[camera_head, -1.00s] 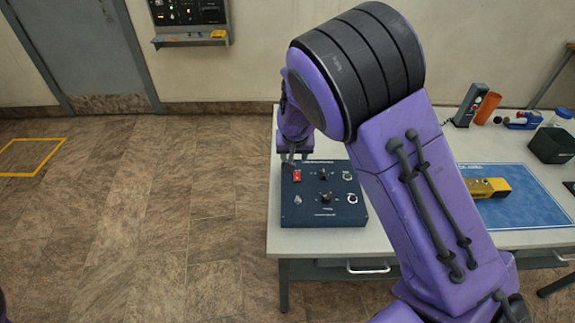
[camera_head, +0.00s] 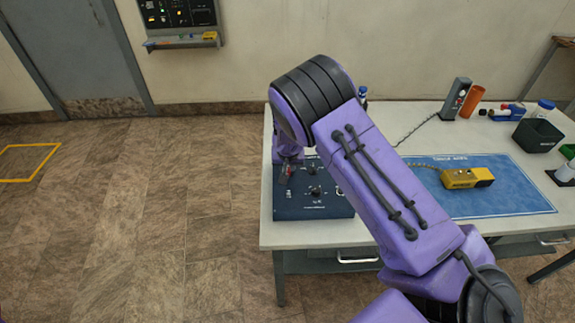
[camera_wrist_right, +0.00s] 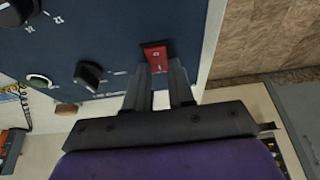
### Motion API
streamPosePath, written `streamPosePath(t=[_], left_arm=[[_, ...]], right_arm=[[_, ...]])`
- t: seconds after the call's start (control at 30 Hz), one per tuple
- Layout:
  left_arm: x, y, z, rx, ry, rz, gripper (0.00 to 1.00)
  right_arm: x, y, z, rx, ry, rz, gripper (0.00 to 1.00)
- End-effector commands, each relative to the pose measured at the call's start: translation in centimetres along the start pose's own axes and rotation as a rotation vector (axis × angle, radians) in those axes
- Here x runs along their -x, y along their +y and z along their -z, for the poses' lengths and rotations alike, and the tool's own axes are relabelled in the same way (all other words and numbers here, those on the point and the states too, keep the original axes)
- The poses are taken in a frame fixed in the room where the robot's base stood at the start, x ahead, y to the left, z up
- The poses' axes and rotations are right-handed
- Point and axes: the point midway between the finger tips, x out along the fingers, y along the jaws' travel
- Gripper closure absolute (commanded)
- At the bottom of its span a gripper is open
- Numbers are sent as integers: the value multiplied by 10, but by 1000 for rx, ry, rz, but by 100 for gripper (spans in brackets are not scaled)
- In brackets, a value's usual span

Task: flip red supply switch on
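The red supply switch (camera_wrist_right: 155,55) sits near the edge of the dark blue control panel (camera_wrist_right: 115,35) in the right wrist view. My right gripper (camera_wrist_right: 164,68) is at the switch, with its two fingers a little apart and a visible gap between them. The fingertips reach the switch's near edge; I cannot tell whether they touch it. In the head view, the panel (camera_head: 312,207) lies at the table's left end, and my right gripper (camera_head: 288,168) hangs over its upper left, mostly hiding the switch. My left gripper is out of view.
The panel also has a black knob (camera_wrist_right: 89,74). My right forearm crosses above the table.

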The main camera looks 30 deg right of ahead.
Motion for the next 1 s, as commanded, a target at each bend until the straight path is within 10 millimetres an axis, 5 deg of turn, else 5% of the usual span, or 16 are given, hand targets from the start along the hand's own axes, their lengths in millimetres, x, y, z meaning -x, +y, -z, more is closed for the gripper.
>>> streamPosePath(t=[0.37, 0.9, 0.93, 1.0], left_arm=[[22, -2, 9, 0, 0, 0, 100], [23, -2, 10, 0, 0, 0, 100], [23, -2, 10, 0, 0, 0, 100], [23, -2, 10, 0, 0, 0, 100]], right_arm=[[1, 0, 6, -2, -137, 3, 100], [-5, 0, 7, -1, -259, -1, 100], [-5, 0, 7, -1, -258, -1, 67], [-4, 0, 8, -1, -258, -1, 51]])
